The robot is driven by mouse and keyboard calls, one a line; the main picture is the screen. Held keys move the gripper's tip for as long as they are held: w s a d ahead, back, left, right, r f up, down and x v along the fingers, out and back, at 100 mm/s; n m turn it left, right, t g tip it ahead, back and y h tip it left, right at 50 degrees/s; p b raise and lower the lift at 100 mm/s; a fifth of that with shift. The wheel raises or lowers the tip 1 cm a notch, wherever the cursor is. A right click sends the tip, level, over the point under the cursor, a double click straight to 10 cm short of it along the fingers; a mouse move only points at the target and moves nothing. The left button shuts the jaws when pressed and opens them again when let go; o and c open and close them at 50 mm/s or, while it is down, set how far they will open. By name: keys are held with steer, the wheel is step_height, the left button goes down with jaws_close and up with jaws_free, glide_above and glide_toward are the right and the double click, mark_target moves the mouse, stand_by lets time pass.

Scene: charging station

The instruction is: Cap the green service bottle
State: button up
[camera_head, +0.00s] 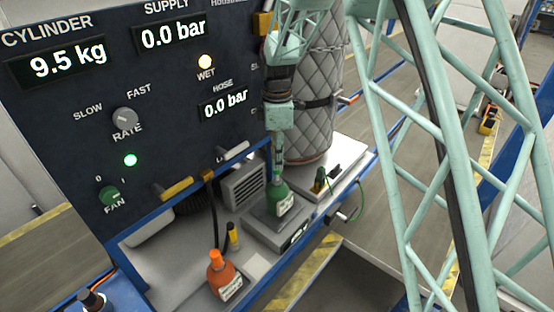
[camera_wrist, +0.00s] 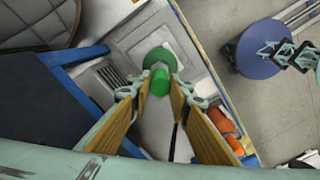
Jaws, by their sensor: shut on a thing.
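The green bottle (camera_head: 280,205) stands upright on a grey platform (camera_head: 300,236) on the bench, its white label facing front. In the wrist view the bottle (camera_wrist: 152,60) is a dark green round shape beyond the fingertips. My gripper (camera_head: 278,168) is directly above the bottle, pointing down. In the wrist view my gripper (camera_wrist: 160,88) is shut on a bright green cap (camera_wrist: 160,82), which lines up over the bottle. The fingers hide the bottle's neck in the head view. I cannot tell whether the cap touches the neck.
An orange bottle (camera_head: 222,278) stands front left on the bench. A yellow-and-black cylinder (camera_head: 233,236) stands between the bottles. A quilted cylinder (camera_head: 312,100) is close behind my arm. The panel (camera_head: 60,120) rises at left; its hose (camera_head: 212,205) hangs near the bench.

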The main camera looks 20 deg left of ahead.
steer(key=shift+f+b, duration=0.95)
steer(key=shift+f, duration=0.9)
stand_by(0.6)
steer(key=o, duration=0.8)
steer(key=shift+r, duration=0.2)
steer(key=shift+r, duration=5.85)
steer(key=shift+d, duration=0.1)
